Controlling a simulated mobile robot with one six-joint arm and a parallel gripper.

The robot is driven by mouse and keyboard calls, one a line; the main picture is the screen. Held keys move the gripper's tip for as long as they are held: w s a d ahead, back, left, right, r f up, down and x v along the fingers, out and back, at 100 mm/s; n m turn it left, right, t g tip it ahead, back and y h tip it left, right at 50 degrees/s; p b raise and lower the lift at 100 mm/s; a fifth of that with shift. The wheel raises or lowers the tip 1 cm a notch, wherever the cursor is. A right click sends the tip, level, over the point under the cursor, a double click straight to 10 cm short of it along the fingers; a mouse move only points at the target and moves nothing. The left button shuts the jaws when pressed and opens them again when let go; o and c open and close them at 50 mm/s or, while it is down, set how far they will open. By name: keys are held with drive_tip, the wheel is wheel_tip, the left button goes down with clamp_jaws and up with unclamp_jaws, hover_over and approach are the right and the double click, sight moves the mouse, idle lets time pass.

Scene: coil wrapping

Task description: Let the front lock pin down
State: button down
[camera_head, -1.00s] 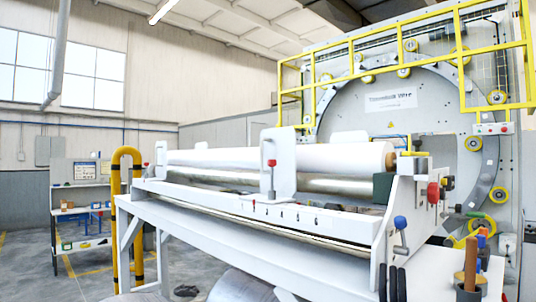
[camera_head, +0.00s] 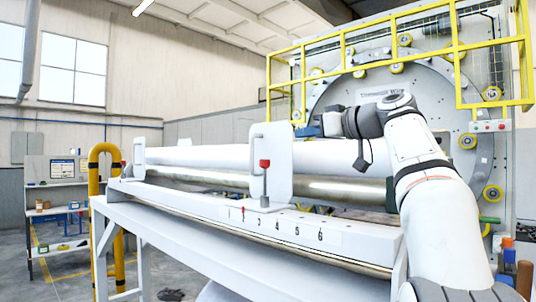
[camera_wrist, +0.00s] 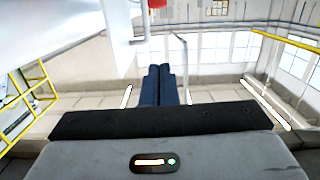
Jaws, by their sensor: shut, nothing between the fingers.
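A lock pin with a red knob (camera_head: 265,163) stands upright on the white rail, at the near face of an upright white plate with a handle opening (camera_head: 275,150). The red knob also shows at the top edge of the wrist view (camera_wrist: 157,4), cut off by the frame. My gripper (camera_head: 302,131) is above the white roll, right of the plate and higher in the picture than the knob. In the wrist view its dark blue fingers (camera_wrist: 159,68) are together and empty, apart from the knob. A second red-knobbed pin (camera_head: 123,164) is small at the rail's far left end.
A white roll (camera_head: 220,157) and a shiny metal roller (camera_head: 335,189) lie along the bench behind the numbered white rail (camera_head: 320,233). A yellow guard rail (camera_head: 400,40) and the large ring machine stand behind. A yellow post (camera_head: 105,165) and shelves (camera_head: 58,200) are at left.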

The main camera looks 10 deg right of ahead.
drive_tip(key=shift+r, duration=0.15)
drive_tip(key=p, duration=0.4)
hover_over(269, 165)
drive_tip(key=v, duration=0.2)
drive_tip(key=f, duration=0.5)
drive_tip(key=shift+w+a+f, duration=0.1)
drive_tip(key=shift+w+a, duration=0.05)
drive_tip(key=shift+w, duration=0.05)
drive_tip(key=shift+b, duration=0.3)
wheel_tip(269, 165, down, 3)
drive_tip(key=b, duration=0.4)
drive_tip(key=shift+f, duration=0.1)
